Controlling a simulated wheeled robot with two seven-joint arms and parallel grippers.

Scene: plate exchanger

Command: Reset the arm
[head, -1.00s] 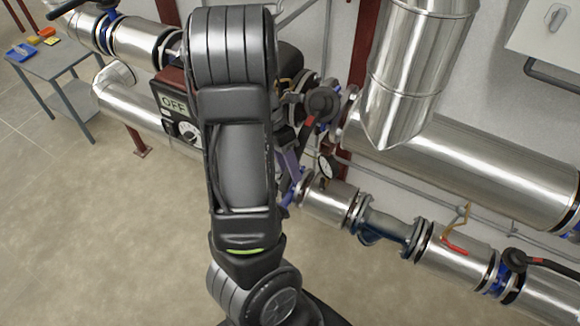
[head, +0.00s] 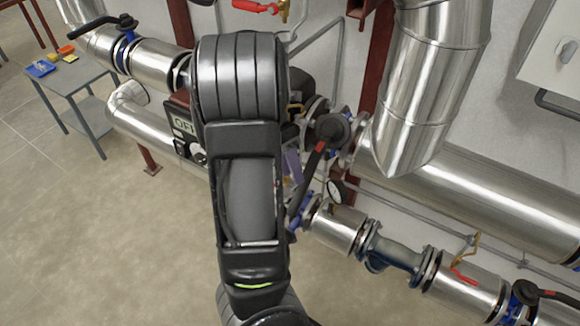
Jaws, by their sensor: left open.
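My left arm (head: 240,150) rises through the middle of the head view, bent at a thick ribbed joint near the top. My left gripper is mostly hidden behind this arm, and I cannot make out its fingertips clearly. I see nothing held. A small purple-grey part shows just right of the arm, in front of the pipework; I cannot tell what it is. My right gripper is not in view.
A control box (head: 183,122) reading OFF is partly behind my arm. A black-and-red lever (head: 318,155), a gauge (head: 336,191) and silver pipes (head: 480,195) lie to the right. A grey table (head: 75,80) stands at far left; open floor is left.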

